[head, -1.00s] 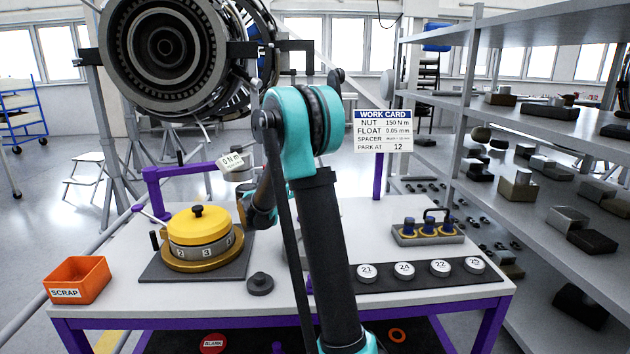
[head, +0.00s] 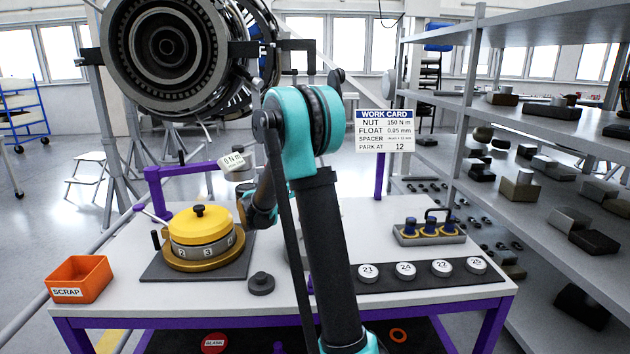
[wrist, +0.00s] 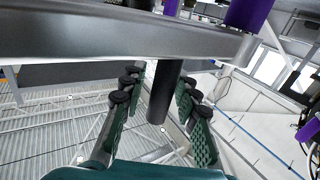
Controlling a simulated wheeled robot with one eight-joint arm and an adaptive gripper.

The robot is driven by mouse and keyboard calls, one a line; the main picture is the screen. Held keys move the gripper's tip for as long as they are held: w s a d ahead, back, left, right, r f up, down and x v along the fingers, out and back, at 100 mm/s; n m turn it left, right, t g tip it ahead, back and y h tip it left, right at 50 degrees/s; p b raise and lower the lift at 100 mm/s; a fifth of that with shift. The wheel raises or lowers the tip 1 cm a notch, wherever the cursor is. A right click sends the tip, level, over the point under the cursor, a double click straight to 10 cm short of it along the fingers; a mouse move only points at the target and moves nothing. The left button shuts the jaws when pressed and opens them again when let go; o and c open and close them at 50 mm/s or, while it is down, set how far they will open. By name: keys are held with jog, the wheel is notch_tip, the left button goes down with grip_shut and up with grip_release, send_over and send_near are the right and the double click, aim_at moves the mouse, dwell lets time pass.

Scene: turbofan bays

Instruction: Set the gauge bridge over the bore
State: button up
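A grey bar (wrist: 110,35), which looks like the gauge bridge, spans the top of the wrist view, with a dark round post (wrist: 164,90) sticking out from it towards me. My gripper (wrist: 160,78) is open, its green fingers on either side of the post with gaps visible. In the head view my gripper is mostly hidden behind my arm, and I cannot make out the bar there. The unit with the yellow cap (head: 198,224) and a numbered grey ring (head: 205,250) stands on a dark plate at the table's left; any bore under the cap is hidden.
An orange scrap bin (head: 78,280) is at the left table corner. A black knob-like piece (head: 261,284) lies near the front. Numbered white discs (head: 404,269) sit on a dark strip, with a handled grey block (head: 428,236) behind. Shelves (head: 560,190) stand at right.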

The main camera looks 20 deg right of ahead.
jog(key=v, duration=1.1)
jog(key=shift+a, duration=0.35)
jog(key=shift+s, duration=0.15)
